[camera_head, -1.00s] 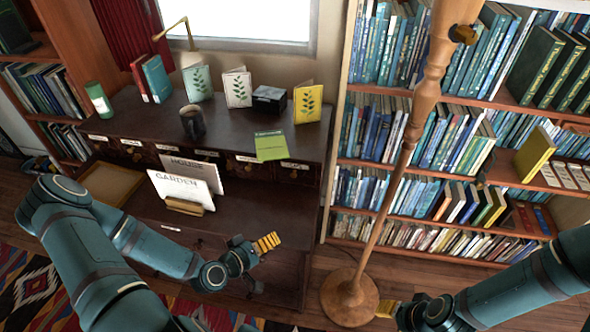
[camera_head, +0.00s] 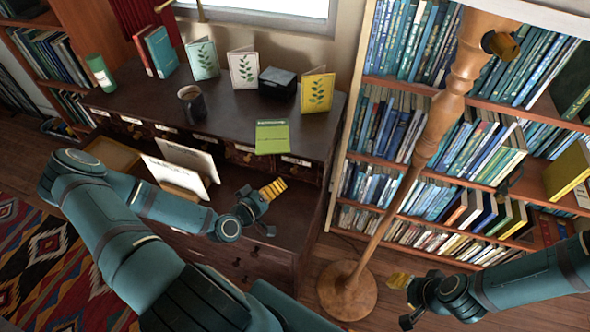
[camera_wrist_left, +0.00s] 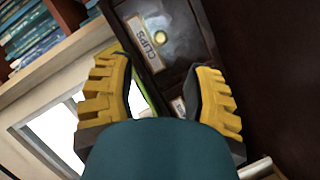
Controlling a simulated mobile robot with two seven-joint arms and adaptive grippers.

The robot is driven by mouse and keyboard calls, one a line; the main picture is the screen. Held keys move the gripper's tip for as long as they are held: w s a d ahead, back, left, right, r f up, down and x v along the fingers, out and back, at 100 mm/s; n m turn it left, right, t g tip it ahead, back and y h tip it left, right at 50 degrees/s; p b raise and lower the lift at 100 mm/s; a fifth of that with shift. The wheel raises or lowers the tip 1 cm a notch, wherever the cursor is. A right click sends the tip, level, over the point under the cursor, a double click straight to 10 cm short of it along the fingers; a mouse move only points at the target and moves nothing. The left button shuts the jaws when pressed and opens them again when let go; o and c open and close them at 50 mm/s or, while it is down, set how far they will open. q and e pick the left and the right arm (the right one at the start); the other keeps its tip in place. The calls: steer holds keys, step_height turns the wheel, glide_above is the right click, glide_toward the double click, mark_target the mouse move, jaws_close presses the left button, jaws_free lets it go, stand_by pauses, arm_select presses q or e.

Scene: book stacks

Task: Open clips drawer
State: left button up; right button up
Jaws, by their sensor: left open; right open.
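The clips drawer (camera_wrist_left: 178,45) shows in the left wrist view, a dark wooden front with a "CLIPS" label and a round brass knob (camera_wrist_left: 160,37). It appears shut. My left gripper (camera_wrist_left: 162,78) is open and empty, its yellow fingers apart, with the drawer front ahead of them and the knob between their directions. In the head view my left gripper (camera_head: 272,190) is in front of the right part of the desk's row of small drawers (camera_head: 240,157); labels there are too small to read. My right gripper (camera_head: 402,290) is open and empty, low near the lamp base.
A wooden floor lamp (camera_head: 348,290) stands right of the desk, before a full bookshelf (camera_head: 405,190). White cards in a holder (camera_head: 180,170) stand on the desk's lower surface. A mug (camera_head: 192,103), several cards and a green booklet (camera_head: 272,137) are on top.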

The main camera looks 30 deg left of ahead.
mark_target(293, 172)
arm_select(q)
steer(key=x, duration=1)
steer(key=shift+w, duration=0.15)
jaws_close()
